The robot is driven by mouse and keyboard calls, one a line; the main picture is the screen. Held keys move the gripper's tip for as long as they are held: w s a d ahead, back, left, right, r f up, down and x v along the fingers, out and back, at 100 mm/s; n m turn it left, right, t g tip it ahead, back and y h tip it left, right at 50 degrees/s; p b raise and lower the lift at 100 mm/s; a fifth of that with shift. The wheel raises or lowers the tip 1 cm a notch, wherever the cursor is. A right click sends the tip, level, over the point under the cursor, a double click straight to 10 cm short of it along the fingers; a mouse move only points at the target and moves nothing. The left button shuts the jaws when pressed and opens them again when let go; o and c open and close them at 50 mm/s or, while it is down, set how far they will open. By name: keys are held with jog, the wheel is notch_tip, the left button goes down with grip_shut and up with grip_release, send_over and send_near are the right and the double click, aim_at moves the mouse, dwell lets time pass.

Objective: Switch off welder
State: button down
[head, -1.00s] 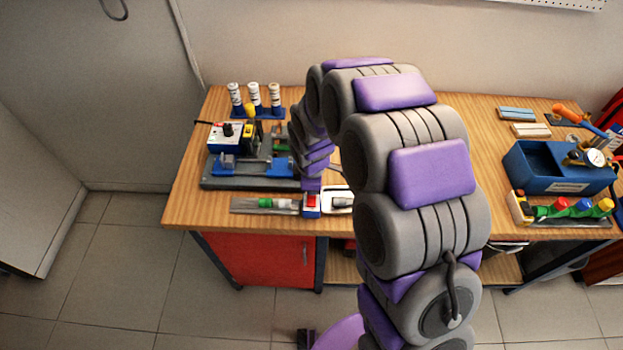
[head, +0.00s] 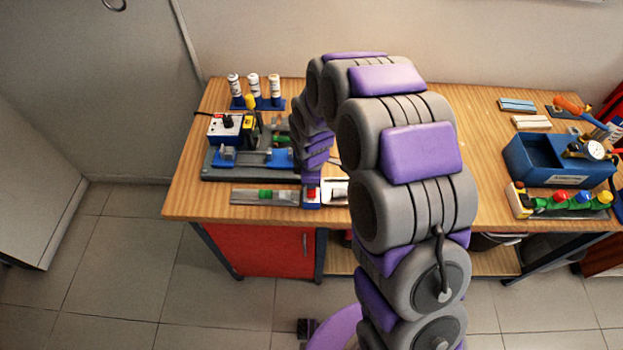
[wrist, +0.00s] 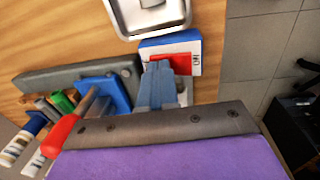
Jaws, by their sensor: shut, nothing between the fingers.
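A small white-and-blue box with a red switch (head: 311,196) sits at the front edge of the bench, just below the end of my arm. In the wrist view the same red switch (wrist: 181,64) is partly covered by my gripper (wrist: 158,70). The gripper is shut and empty, its tips over the switch's left part. I cannot tell whether they touch it, or which way the switch is set. No label names the welder. Another white-and-blue box with a black knob (head: 226,127) stands at the bench's back left.
A pale tray (wrist: 150,14) lies right beside the switch box. A grey strip (head: 250,198) with a green item lies to its left. A blue fixture (head: 255,157), several white bottles (head: 254,88) and, far right, a blue bin (head: 535,165) share the wooden bench (head: 190,205).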

jog(key=shift+s, duration=0.15)
jog(key=shift+s, duration=0.55)
jog(key=shift+r, duration=0.15)
jog(key=shift+a+r+p, duration=0.1)
jog(key=shift+r+p, duration=0.25)
jog(key=shift+p, duration=0.05)
notch_tip(320, 180, up, 13)
jog(key=w+p, duration=0.1)
jog(key=p, duration=0.1)
jog(key=shift+w+p, duration=0.15)
jog(key=shift+p, duration=0.25)
